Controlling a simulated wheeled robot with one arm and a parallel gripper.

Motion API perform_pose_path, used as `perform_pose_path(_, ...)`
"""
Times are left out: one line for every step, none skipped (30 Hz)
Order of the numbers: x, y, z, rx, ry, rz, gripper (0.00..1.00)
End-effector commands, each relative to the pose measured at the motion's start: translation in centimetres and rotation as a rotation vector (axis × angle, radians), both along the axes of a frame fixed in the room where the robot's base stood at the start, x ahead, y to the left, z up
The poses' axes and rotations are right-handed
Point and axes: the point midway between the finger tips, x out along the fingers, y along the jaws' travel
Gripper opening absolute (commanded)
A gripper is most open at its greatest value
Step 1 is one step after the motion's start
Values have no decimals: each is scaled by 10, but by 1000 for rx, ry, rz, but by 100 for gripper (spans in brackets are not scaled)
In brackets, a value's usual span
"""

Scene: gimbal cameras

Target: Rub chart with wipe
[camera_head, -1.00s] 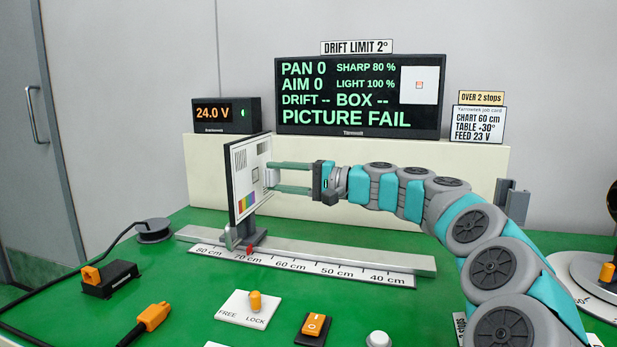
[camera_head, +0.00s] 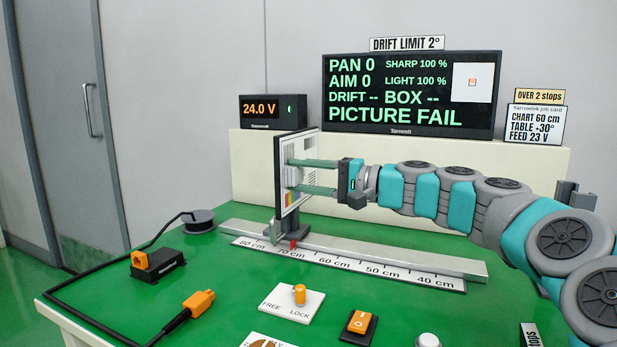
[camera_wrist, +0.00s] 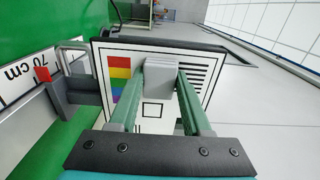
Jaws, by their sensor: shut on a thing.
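The chart (camera_head: 300,190) is an upright white board with a black edge, black line patterns and rainbow bars, on a stand on the bench rail. In the wrist view the chart (camera_wrist: 128,55) shows sideways, with the colour bars left of my fingers. My gripper (camera_head: 289,174) reaches from the right to the chart's face. In the wrist view my gripper (camera_wrist: 163,78) is shut on the wipe (camera_wrist: 158,66), a pale grey block between the green fingertips. The wipe lies against or very close to the chart face; contact is not clear. It covers part of the pattern.
The screen (camera_head: 410,92) reads SHARP 100 %, LIGHT 100 %, PICTURE FAIL. The scaled rail (camera_head: 350,251) runs under the chart, with a red marker near 70 cm. A FREE/LOCK knob (camera_head: 299,294), an orange switch (camera_head: 359,322) and a cable plug (camera_head: 198,303) stand in front.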

Motion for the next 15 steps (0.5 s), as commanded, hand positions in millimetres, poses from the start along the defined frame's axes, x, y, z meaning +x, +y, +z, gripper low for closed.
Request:
perform_pose_path(-10,11,-5,-3,5,27,0)
perform_pose_path(-11,12,-5,-4,6,26,0)
perform_pose_path(-12,12,-5,-4,6,26,0)
perform_pose_path(-12,12,-4,-4,6,25,0)
perform_pose_path(-12,12,-4,-3,5,25,0)
perform_pose_path(-12,12,-4,-3,6,25,0)
perform_pose_path(-12,12,-4,-3,6,25,0)
perform_pose_path(-12,12,-4,-3,6,26,0)
perform_pose_path(-12,12,-4,-3,6,26,0)
perform_pose_path(-12,12,-4,-3,6,26,0)
perform_pose_path(-12,12,-4,-3,6,26,0)
perform_pose_path(-12,11,-4,-2,6,26,0)
perform_pose_path(-12,11,-4,-2,6,26,0)
perform_pose_path(-13,10,-4,-2,7,26,0)
perform_pose_path(-13,8,-4,-2,6,25,0)
